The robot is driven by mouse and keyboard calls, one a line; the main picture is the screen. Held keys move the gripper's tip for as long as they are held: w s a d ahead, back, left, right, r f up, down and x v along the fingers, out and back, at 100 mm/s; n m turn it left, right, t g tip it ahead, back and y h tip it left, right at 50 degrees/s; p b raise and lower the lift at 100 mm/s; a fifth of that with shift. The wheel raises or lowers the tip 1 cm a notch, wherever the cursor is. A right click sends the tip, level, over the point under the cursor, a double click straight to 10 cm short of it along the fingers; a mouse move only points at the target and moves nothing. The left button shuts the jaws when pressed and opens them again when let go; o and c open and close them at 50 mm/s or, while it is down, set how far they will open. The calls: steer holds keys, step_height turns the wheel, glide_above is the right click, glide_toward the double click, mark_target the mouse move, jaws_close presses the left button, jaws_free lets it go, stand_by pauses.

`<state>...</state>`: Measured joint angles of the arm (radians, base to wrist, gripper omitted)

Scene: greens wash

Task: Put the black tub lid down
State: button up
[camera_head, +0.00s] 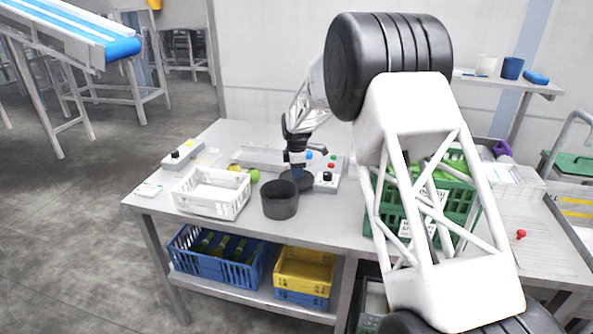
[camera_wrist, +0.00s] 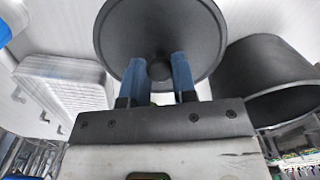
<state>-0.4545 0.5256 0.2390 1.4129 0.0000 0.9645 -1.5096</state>
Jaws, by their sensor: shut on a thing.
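The black tub lid (camera_wrist: 205,30) is a dark round disc with a central knob. My gripper (camera_wrist: 163,72) is shut on that knob with its blue fingers, one on each side. In the head view my gripper (camera_head: 297,172) points down over the table, and the lid (camera_head: 304,183) shows just behind and right of the tub. The black tub (camera_head: 280,203) stands open and upright on the table; its side also shows at the right in the wrist view (camera_wrist: 265,85). I cannot tell whether the lid touches the table.
A white crate (camera_head: 212,193) stands left of the tub. A control box with buttons (camera_head: 328,181) is close to the lid's right. A green crate (camera_head: 432,208) stands farther right, partly hidden by my arm. The table front (camera_head: 325,228) is clear.

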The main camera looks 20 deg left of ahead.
steer(key=o, duration=0.9)
step_height(320, 180, up, 13)
stand_by(0.4)
stand_by(0.8)
